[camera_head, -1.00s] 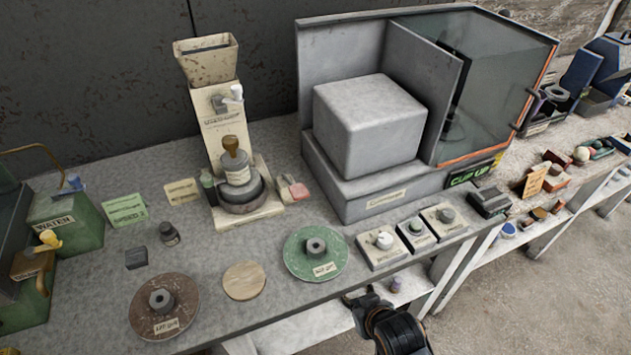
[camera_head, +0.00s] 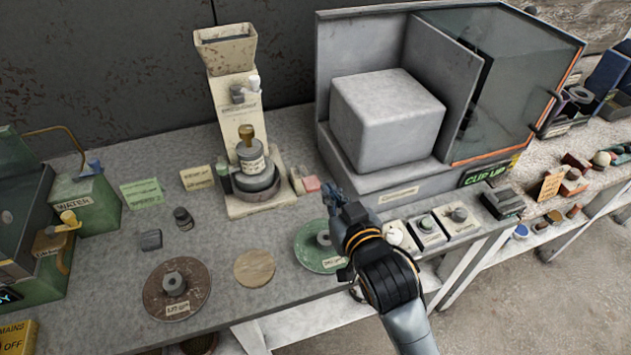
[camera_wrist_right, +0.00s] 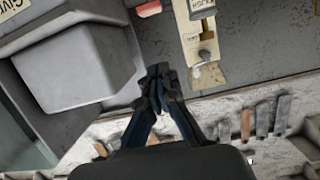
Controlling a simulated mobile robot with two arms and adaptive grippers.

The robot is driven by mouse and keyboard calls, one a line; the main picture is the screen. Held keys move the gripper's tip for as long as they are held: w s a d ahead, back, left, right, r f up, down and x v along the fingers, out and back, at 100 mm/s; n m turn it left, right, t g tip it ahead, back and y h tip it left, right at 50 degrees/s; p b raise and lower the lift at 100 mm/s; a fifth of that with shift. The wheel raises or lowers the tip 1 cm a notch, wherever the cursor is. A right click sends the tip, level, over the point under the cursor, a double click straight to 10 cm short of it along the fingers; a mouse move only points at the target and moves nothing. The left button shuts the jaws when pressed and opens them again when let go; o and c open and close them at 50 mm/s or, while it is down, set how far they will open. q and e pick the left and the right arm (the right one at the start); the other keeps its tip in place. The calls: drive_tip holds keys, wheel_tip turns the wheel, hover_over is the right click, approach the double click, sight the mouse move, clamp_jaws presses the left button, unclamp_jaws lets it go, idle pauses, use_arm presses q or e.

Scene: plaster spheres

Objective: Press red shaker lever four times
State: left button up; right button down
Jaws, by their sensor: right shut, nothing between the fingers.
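A small cream block with a red-pink pad (camera_head: 312,184), which I take for the red shaker lever, sits at the right foot of a tall cream machine (camera_head: 240,125) with a hopper on top. A reddish pad (camera_wrist_right: 149,8) shows at the top edge of the right wrist view. My right gripper (camera_head: 334,196) is shut and empty, just right of the red pad and apart from it in the picture. Its closed fingertips also show in the wrist view (camera_wrist_right: 160,70). My left gripper is not in view.
A big grey block (camera_head: 388,118) in a grey housing stands behind and right of my gripper. A green disc (camera_head: 312,258) lies below it, partly behind my arm. Knob boxes (camera_head: 427,230) line the front edge at right. The bench between the discs and the cream machine is mostly clear.

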drive_tip(key=w+a+f+p, duration=0.2)
drive_tip(key=w+f, duration=0.4)
drive_tip(key=w, duration=0.3)
drive_tip(key=shift+a+f+p, duration=0.25)
drive_tip(key=shift+a+p, duration=0.15)
drive_tip(key=shift+a, duration=0.05)
